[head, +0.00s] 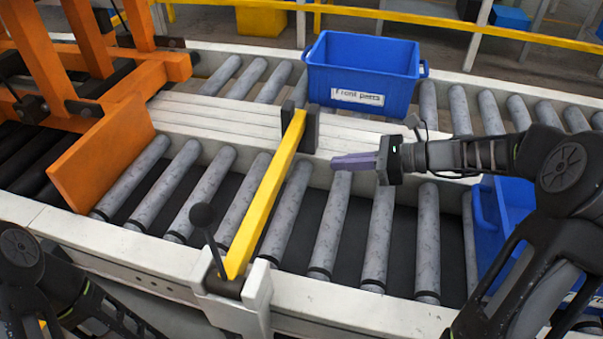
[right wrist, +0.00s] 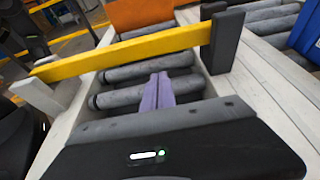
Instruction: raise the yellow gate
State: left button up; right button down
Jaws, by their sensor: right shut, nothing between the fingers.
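The yellow gate (head: 266,196) is a bar lying low across the near roller conveyor, from a bracket on the near rail to a dark post on the middle rail. A dark lever with a round knob (head: 204,216) stands by its near end. My right gripper (head: 338,162) is shut and empty, to the right of the gate's far part and apart from it, above the rollers. In the right wrist view the purple fingers (right wrist: 158,90) are together below the gate (right wrist: 130,50) in the picture. My left gripper is not visible; only part of my left arm shows at lower left.
A blue crate labelled "Front parts" (head: 362,66) stands on the far conveyor. Another blue crate (head: 496,215) sits on the near conveyor at right, partly hidden by my arm. An orange frame with a plate (head: 103,153) stands at left.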

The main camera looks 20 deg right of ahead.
jog(key=shift+f, duration=0.1)
dwell(0.3)
jog(key=b+x, duration=0.2)
jog(key=x, duration=0.8)
